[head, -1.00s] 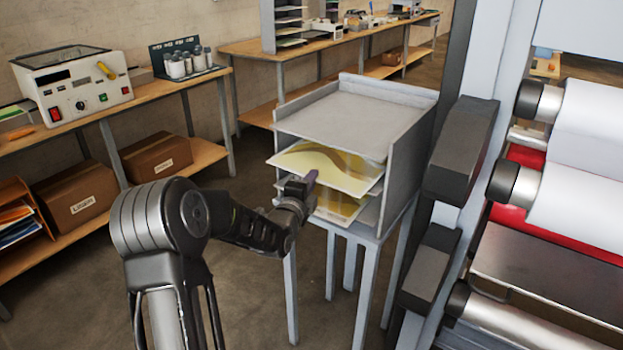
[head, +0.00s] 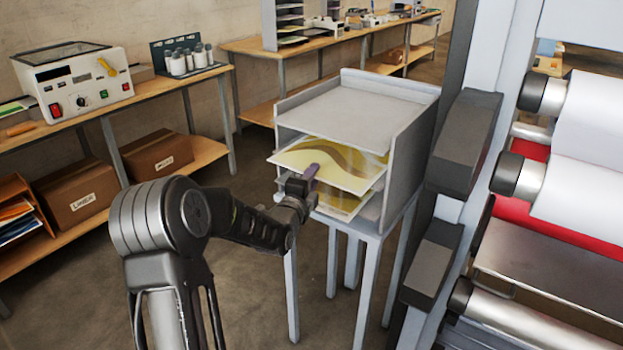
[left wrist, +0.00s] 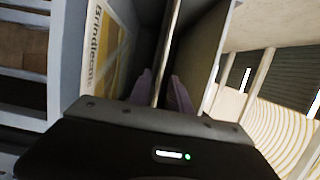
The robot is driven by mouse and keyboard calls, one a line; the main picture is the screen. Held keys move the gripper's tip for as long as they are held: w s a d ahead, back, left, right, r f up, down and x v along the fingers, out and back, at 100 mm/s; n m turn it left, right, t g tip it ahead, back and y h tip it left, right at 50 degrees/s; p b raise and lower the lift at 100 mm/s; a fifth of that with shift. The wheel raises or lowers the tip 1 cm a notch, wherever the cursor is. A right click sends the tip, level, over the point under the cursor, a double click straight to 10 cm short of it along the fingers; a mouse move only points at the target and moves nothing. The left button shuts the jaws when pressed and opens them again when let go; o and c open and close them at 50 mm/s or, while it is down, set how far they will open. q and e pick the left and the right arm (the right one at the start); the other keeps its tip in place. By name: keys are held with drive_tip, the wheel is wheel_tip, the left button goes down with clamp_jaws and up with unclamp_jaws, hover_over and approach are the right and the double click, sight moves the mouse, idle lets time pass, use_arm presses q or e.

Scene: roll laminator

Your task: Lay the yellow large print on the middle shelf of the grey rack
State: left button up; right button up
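The grey rack (head: 362,113) stands on a blue-grey stand, its open front facing my left arm. The yellow large print (head: 345,157), with a brown wave and a pale border, is in the opening under the top shelf. Its front part sticks out of the rack. Whether it rests on the middle shelf is hidden. My left gripper (head: 311,172) is at its front edge. In the left wrist view, the purple fingers (left wrist: 161,92) are close on both faces of a thin sheet seen edge-on. My right gripper is not in view.
Another yellow print (head: 340,204) lies lower in the rack; lettering on a yellow sheet shows in the left wrist view (left wrist: 105,45). The laminator (head: 540,230) with its rollers stands close on the right. A bench (head: 60,135) with a white machine is at left.

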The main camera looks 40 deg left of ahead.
use_arm(q)
drive_tip(key=shift+r+p, duration=0.3)
drive_tip(key=shift+p, duration=0.15)
drive_tip(key=shift+r+p, duration=0.35)
drive_tip(key=shift+p, duration=0.15)
drive_tip(key=b+v, duration=0.3)
drive_tip(key=v, duration=0.9)
drive_tip(key=shift+f, duration=0.25)
